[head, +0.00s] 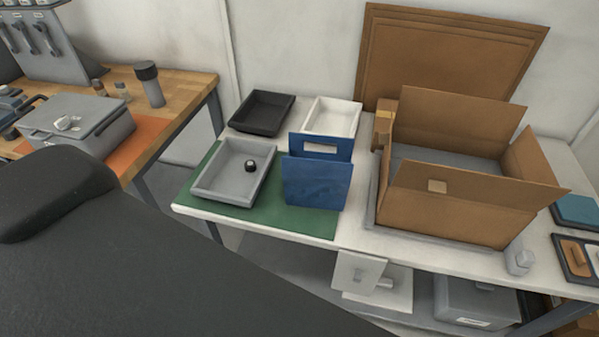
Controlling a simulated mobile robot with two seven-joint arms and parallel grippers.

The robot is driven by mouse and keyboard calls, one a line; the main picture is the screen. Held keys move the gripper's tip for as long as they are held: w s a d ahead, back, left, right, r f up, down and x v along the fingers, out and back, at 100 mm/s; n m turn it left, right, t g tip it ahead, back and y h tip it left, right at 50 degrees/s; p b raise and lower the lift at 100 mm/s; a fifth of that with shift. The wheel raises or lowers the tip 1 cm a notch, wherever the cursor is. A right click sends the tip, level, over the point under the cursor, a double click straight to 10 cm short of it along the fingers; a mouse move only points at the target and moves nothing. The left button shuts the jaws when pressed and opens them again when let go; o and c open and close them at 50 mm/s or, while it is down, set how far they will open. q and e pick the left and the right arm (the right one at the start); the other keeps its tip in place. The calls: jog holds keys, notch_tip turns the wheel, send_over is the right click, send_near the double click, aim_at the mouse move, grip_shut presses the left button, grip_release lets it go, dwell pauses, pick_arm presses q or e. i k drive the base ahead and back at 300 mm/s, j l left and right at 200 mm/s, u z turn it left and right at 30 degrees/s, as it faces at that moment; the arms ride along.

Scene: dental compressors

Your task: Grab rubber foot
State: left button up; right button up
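A small black round piece, which looks like the rubber foot (250,166), lies in the grey tray (212,187) on the green mat, toward the tray's right side. The grey tray stands at the left end of the white table. A large dark arm link of mine fills the lower left of the head view. Neither of my grippers shows in the head view, so their states are hidden.
A blue holder (317,185) stands right of the grey tray. A black tray (262,113) and a white tray (333,117) sit behind. An open cardboard box (445,218) takes up the table's middle. A wooden bench (187,94) with a grey case is at left.

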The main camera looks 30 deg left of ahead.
aim_at(250, 166)
jog(key=u, duration=1.35)
jog(key=i+j+z, duration=0.1)
jog(key=j, duration=0.2)
jog(key=i+j+z, duration=0.2)
jog(key=i+j, duration=0.15)
jog(key=j, duration=0.25)
jog(key=i+j+z, duration=0.1)
jog(key=j, duration=0.2)
